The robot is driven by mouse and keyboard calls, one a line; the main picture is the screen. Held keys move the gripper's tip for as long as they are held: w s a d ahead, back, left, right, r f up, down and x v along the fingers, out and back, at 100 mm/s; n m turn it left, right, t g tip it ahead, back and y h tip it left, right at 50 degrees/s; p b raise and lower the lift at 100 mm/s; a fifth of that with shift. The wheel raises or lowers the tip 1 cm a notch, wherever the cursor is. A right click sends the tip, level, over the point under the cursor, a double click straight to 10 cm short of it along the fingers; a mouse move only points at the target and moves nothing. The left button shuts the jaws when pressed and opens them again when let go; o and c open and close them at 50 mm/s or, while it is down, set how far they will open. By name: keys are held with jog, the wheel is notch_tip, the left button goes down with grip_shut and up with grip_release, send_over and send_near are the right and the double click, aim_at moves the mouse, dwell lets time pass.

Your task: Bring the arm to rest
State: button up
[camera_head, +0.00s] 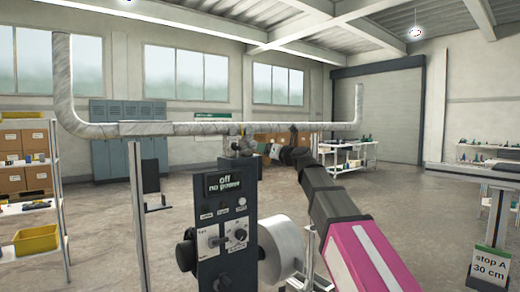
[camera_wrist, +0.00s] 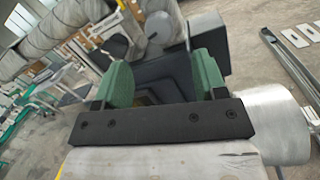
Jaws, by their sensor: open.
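My arm (camera_head: 335,205), with a pink and dark grey casing, reaches out from the lower right of the head view toward the dark control post. Its far end is close beside the upper part of the post, and the fingers are hard to make out there. In the wrist view my gripper (camera_wrist: 163,82) shows two green finger pads spread wide apart, with nothing seen held between them. The dark control post (camera_head: 208,262) has knobs and a display (camera_head: 225,184) reading "off no power". Dark blocky parts lie beyond the fingers in the wrist view.
A silver drum (camera_head: 281,248) sticks out right of the post, close to my arm; a silver cylinder (camera_wrist: 275,125) shows in the wrist view. A long pipe (camera_head: 190,129) crosses above the post. A shelf with a yellow bin (camera_head: 36,240) stands left. Open floor lies behind.

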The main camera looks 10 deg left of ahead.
jog(key=shift+v, duration=1.35)
